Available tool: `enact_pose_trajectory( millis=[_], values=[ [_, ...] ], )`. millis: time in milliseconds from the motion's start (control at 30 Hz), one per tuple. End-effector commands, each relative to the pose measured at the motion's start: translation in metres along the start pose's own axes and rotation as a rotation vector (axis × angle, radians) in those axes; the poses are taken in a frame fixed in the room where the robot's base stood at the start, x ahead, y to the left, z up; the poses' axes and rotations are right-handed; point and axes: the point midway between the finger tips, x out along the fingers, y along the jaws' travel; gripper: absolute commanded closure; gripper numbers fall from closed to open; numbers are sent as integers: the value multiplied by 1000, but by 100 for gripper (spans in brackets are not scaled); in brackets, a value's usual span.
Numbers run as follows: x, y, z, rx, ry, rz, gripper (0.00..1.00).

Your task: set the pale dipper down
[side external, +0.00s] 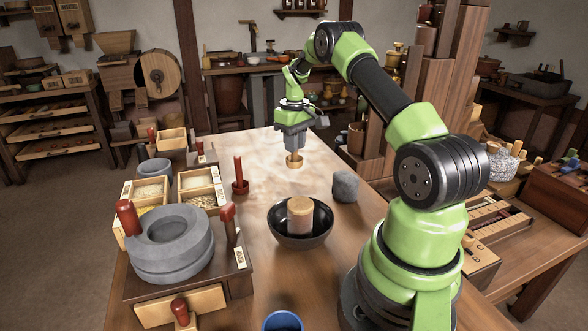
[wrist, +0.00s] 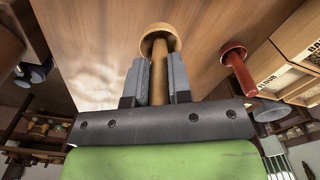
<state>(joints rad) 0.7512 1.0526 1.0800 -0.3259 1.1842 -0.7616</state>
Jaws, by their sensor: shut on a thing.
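The pale dipper (side external: 294,161) hangs upright below my gripper (side external: 294,148), its round cup down, over the far part of the wooden table (side external: 262,219). In the wrist view, the dipper's yellowish cup (wrist: 157,38) shows beyond the fingertips. Its handle lies between the two grey jaws of my gripper (wrist: 158,70), which are shut on it. The cup is close to the tabletop; I cannot tell whether it touches. A similar red dipper (side external: 239,186) stands on the table to the left and also shows in the wrist view (wrist: 238,72).
A dark bowl (side external: 272,232) holding a pale-topped cylinder and a grey stone (side external: 345,186) stand nearer the front. A stone quern (side external: 170,250) and grain boxes (side external: 198,181) line the left. A blue cup (side external: 283,321) is at the front edge. Pale dusty tabletop around the dipper is clear.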

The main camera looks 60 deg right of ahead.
Motion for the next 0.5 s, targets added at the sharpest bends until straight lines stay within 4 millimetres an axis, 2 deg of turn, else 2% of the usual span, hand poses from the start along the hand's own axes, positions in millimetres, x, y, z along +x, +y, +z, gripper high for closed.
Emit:
enact_pose_trajectory(
  millis=[33, 267, 400, 500],
  values=[
    [9, -1, 1, 0, -4, -2, 100],
    [30, -1, 0, 0, -1, -1, 100],
    [51, -1, 0, 1, -3, -1, 100],
    [58, -1, 0, 0, 0, 1, 100]
  ],
)
